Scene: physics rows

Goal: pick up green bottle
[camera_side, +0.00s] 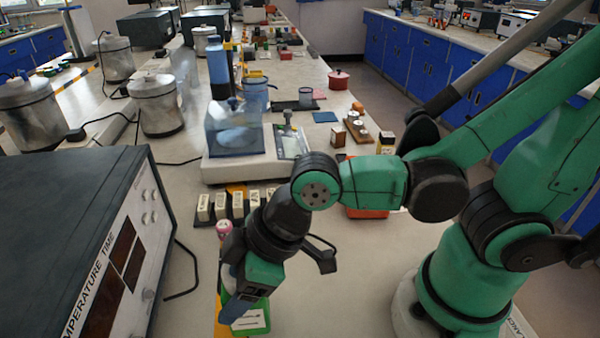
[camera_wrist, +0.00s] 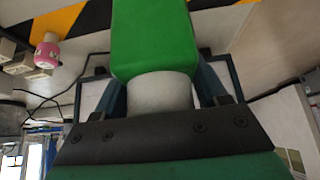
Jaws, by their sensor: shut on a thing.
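The green bottle (camera_wrist: 155,40) fills the top middle of the wrist view, with its white neck or cap (camera_wrist: 160,95) toward my gripper. My gripper (camera_wrist: 160,100) has its two bluish fingers shut on the white part, one on each side. In the side view my gripper (camera_side: 243,300) points down at the bottom middle of the picture, over the front of the bench. The green bottle (camera_side: 262,326) shows just below it, with a pale label and partly hidden by the fingers. I cannot tell whether its base touches the bench.
A small pink-and-white container (camera_side: 224,228) stands close behind my gripper. A row of small white-faced blocks (camera_side: 238,204) lies beyond it. A large dark instrument box (camera_side: 80,235) stands close on the left. The bench to the right of my gripper is mostly clear.

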